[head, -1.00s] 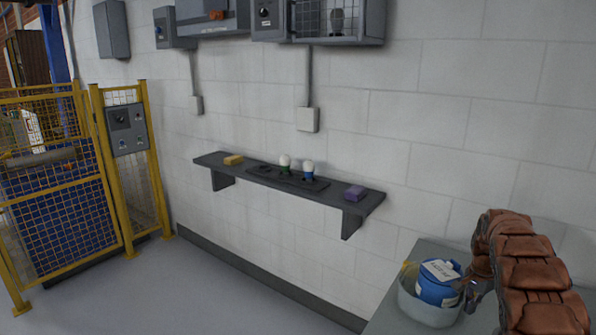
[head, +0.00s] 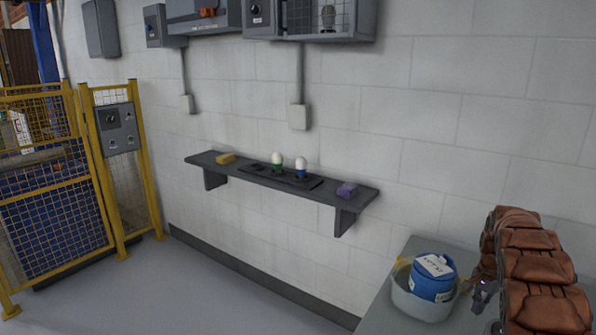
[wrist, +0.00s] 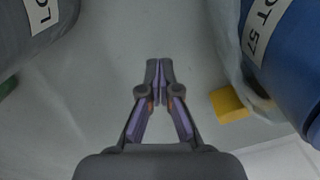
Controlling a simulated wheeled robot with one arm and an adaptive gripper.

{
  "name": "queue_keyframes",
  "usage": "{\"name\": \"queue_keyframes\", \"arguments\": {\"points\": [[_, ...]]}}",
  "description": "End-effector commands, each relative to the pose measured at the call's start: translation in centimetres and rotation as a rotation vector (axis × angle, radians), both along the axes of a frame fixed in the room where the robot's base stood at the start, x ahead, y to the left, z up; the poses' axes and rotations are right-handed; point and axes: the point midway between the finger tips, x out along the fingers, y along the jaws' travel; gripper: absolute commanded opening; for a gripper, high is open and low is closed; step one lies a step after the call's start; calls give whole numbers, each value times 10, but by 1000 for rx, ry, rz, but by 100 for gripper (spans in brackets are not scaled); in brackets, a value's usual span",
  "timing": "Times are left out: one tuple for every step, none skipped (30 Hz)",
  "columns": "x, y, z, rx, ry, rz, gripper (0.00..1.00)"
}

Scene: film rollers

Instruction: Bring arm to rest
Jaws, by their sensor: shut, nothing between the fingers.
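My arm, in brown segmented covers, comes in at the right edge of the head view. My gripper (wrist: 158,82) shows in the wrist view with its fingertips together and nothing between them, above a grey surface. In the head view the gripper (head: 481,296) is partly visible just right of the bin on the grey bench (head: 392,312). A blue labelled container (wrist: 290,50) is at the right of the wrist view, and a grey labelled one (wrist: 38,42) at the left.
A yellow block (wrist: 229,104) lies right of the fingers. A wall shelf (head: 220,173) bears a yellow block (head: 226,158), a purple block (head: 347,189) and two white-topped rollers (head: 278,161). A yellow mesh fence (head: 60,215) stands at the left. The floor between is clear.

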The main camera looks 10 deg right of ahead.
Motion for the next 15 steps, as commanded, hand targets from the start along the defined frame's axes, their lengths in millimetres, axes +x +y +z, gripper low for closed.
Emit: {"name": "queue_keyframes", "arguments": {"points": [[0, 0, 0, 0, 0, 0, 0], [0, 0, 0, 0, 0, 0, 0], [0, 0, 0, 0, 0, 0, 0], [0, 0, 0, 0, 0, 0, 0], [0, 0, 0, 0, 0, 0, 0], [0, 0, 0, 0, 0, 0, 0], [0, 1, 1, 0, 0, 1, 0], [0, 1, 1, 0, 1, 2, 0], [0, 3, 3, -2, 2, 6, 0], [-1, 5, 5, -4, 4, 9, 0], [-1, 7, 7, -6, 6, 14, 0], [-3, 11, 11, -9, 10, 22, 0], [-4, 14, 15, -11, 14, 30, 0], [-5, 18, 19, -14, 17, 39, 0], [-7, 24, 24, -18, 22, 52, 0]]}}
